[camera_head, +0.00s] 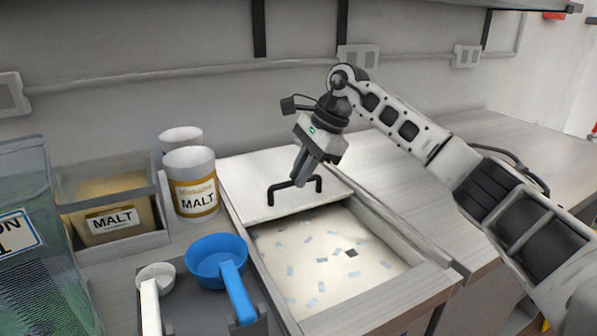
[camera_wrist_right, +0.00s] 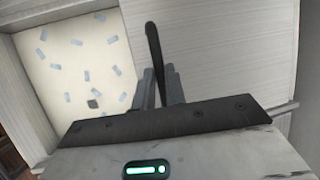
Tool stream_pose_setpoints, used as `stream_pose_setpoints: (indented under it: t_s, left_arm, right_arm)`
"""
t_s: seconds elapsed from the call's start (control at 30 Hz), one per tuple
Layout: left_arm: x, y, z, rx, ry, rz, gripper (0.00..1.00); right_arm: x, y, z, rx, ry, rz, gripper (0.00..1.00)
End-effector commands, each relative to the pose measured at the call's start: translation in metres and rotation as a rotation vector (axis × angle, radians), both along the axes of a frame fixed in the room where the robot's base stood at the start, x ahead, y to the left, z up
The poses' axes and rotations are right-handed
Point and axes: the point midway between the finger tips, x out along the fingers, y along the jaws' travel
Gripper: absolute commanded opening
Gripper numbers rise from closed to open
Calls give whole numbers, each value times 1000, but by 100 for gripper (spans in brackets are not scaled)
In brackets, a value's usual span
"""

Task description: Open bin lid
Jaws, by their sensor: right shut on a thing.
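The bin lid (camera_head: 245,178) is a pale flat panel with a black bar handle (camera_head: 271,192). It lies over the back part of the bin, and the front part of the bin (camera_head: 325,262) stands open. Pale contents with bluish flecks and one dark piece show inside. My right gripper (camera_head: 301,182) points down at the handle and is shut on it. In the right wrist view the black handle (camera_wrist_right: 153,50) runs between the two fingers, with the lid (camera_wrist_right: 215,50) beside it. My left gripper is not in view.
A blue scoop (camera_head: 217,258) and a white scoop (camera_head: 155,280) rest on a dark tray at the front left. Malt tubs (camera_head: 192,160) and a malt container (camera_head: 110,195) stand to the left. The counter on the right is clear beyond my arm.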

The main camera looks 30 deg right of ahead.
Motion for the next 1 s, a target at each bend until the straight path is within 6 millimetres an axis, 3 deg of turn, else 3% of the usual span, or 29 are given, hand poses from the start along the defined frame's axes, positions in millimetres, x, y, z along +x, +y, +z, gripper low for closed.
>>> stream_pose_setpoints:
  t_s: [0.07, 0.1, 0.17, 0.57, 0.77, 1.0]
  left_arm:
    - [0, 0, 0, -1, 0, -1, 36]
    - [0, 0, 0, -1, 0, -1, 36]
    - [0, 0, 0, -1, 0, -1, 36]
    - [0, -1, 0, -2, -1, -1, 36]
    - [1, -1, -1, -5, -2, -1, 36]
    - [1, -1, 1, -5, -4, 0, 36]
  right_arm:
    - [1, 0, 2, 4, -5, -1, 0]
    - [1, 1, 2, 4, -4, -1, 18]
    - [1, 1, 2, 3, -4, -1, 34]
    - [0, -2, 8, 1, -2, -2, 34]
    - [-6, -16, 41, 2, -6, -2, 34]
    - [-17, -39, 96, 3, -6, -4, 34]
